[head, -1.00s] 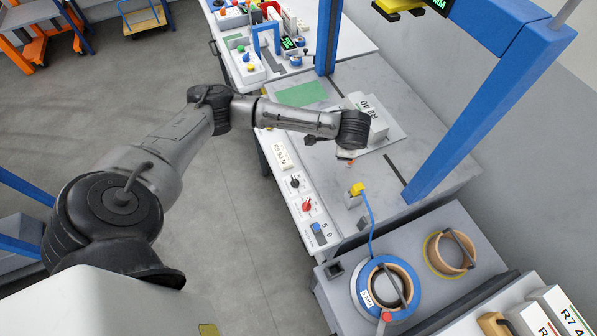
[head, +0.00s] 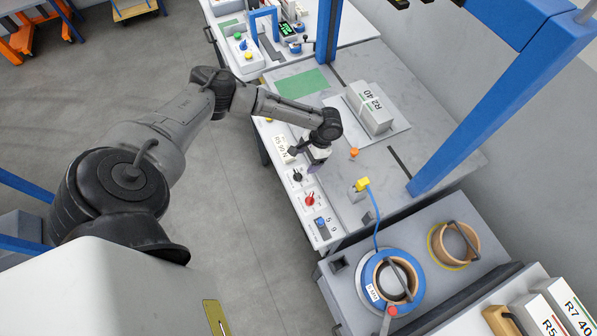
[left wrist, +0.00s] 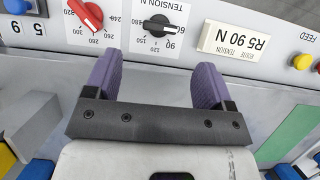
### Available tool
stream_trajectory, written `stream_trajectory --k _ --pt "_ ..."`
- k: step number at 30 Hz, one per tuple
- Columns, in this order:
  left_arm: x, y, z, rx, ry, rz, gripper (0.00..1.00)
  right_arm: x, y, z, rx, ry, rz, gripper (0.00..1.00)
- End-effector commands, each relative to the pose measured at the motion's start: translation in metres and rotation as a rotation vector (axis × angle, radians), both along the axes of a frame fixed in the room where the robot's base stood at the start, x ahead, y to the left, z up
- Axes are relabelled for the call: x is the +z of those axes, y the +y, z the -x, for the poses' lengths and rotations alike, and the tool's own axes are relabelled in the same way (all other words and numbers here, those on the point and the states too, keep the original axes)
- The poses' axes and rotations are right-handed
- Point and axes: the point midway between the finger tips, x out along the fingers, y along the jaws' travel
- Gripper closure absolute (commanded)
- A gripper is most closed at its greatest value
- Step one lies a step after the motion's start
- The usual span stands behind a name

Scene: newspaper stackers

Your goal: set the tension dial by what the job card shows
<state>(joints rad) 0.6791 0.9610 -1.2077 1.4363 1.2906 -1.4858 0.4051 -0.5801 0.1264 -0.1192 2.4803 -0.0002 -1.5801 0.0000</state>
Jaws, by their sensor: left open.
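The job card (left wrist: 246,42) lies on the front control strip and reads R5 90 N in the left wrist view; it also shows in the head view (head: 284,148). The tension dial (left wrist: 163,27) is a black knob under the label TENSION N, left of the card in the wrist view. It also shows in the head view (head: 297,176). Which number its pointer marks is too small to be sure of. My left gripper (head: 304,160) is open and empty above the strip, near the card and dial. Its purple fingers (left wrist: 155,84) are apart, touching neither. My right gripper is out of view.
A red dial (head: 310,199) and a blue switch (head: 320,223) sit farther along the strip. A yellow plug (head: 362,184) on a blue cable and a small orange piece (head: 354,153) are on the bench. A blue post (head: 480,110) rises at the right.

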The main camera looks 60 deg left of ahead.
Motion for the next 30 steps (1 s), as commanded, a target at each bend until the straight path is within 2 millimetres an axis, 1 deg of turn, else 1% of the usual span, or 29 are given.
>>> stream_trajectory --k 1,6,9,15,21,30 --pt "-0.01 0.0 0.005 0.0 0.004 -0.001 0.23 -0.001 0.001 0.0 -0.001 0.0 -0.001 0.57" --pt "-0.038 0.001 0.016 0.001 0.003 -0.001 0.23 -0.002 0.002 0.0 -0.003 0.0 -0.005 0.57" --pt "-0.052 0.001 0.022 0.0 0.002 0.0 0.23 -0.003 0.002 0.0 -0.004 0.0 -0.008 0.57" --pt "-0.071 0.001 0.03 0.0 0.001 -0.001 0.23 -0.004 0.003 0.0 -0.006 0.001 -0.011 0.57" --pt "-0.079 0.001 0.033 -0.001 0.0 0.0 0.23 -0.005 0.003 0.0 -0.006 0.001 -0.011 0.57" --pt "-0.08 0.001 0.033 -0.001 0.0 0.0 0.23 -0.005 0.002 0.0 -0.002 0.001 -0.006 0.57"
